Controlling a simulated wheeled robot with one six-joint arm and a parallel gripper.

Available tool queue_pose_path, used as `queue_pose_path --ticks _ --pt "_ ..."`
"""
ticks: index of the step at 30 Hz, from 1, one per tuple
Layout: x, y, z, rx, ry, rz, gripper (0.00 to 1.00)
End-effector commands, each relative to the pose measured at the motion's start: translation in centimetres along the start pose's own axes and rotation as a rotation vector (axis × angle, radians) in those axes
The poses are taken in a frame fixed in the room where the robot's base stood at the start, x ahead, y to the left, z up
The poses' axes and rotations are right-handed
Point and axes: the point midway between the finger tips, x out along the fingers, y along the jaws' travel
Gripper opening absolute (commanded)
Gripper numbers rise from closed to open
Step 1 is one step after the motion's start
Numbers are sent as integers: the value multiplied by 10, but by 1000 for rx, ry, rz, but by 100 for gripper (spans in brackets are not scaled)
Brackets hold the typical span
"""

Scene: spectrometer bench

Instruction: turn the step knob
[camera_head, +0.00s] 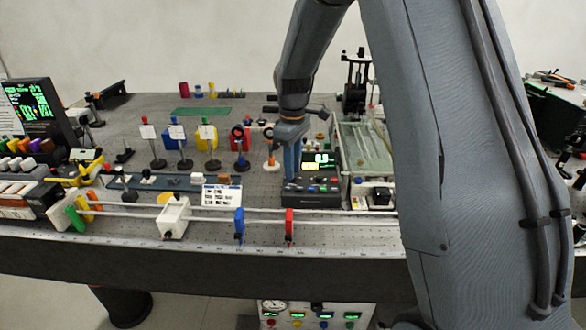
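My gripper (292,165) points down at the left part of a dark control box (313,200). The box has a green lit display (322,159) and a row of small coloured buttons or knobs on its sloped face. My fingertips are close over the box, and I cannot tell whether they touch it. The fingers are narrow and small in the view, so their gap and anything between them cannot be made out. I cannot pick out the step knob; my gripper may be covering it.
A white label card (222,196) stands left of the box. Several post-mounted optics stand behind. A clear-lidded tray (362,150) lies to the right.

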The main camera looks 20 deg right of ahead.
Motion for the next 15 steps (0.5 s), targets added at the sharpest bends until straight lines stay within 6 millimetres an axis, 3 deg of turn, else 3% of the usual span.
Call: queue_pose_path --ticks 6,14,15 --pt "15 0 0 1 0 0 24" --pt "17 0 0 1 0 0 24" --pt "17 0 0 1 0 0 17"
